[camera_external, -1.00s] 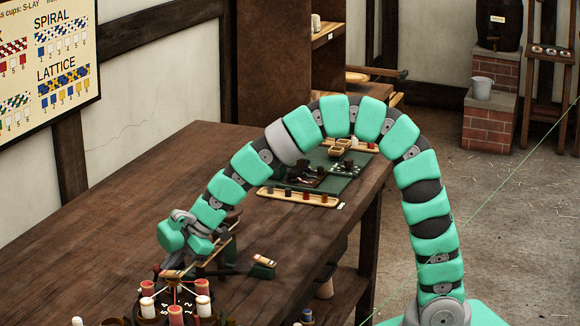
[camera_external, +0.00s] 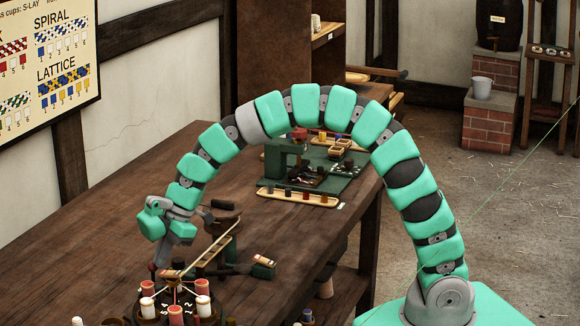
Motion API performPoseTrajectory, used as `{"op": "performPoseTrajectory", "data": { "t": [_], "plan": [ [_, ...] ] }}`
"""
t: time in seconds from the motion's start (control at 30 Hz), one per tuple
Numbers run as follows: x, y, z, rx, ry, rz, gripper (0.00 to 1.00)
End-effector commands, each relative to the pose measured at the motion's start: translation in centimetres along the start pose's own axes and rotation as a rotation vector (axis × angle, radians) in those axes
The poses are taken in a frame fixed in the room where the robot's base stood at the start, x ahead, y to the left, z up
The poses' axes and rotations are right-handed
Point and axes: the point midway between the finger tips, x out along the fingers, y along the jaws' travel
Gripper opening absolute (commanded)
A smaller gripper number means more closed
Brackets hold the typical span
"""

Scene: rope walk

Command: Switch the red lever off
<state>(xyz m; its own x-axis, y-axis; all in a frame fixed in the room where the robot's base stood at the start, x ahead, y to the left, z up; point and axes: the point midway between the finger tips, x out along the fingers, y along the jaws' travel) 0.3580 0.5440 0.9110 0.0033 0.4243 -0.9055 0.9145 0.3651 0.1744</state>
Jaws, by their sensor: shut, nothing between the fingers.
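My gripper (camera_external: 173,250) is shut and points down over the near left part of the workbench, just behind the bobbin carousel. A small dark red knob (camera_external: 152,267) stands beside the gripper's tip, at the left. It may be the lever's end, but it is too small to tell, as is whether they touch. The carousel (camera_external: 175,300) holds several red and white bobbins and is cut by the bottom edge. A flat wooden bar (camera_external: 210,252) slants up to the right from near the carousel.
Further back are a wooden tray of pegs (camera_external: 298,196) and a green mat (camera_external: 340,183) with a green stand (camera_external: 284,160) bearing a red part. The bench's left side (camera_external: 110,225) is clear.

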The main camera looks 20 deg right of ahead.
Motion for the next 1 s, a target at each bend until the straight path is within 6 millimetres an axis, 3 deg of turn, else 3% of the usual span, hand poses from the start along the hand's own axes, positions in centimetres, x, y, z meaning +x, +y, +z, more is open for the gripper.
{"op": "performPoseTrajectory", "data": {
  "t": [0.5,1.0],
  "plan": [
    [0.3,2.4,-0.9,0.073,-0.097,-0.211,0.00],
    [0.8,3.5,-1.2,0.113,-0.151,-0.334,0.00]
  ]
}}
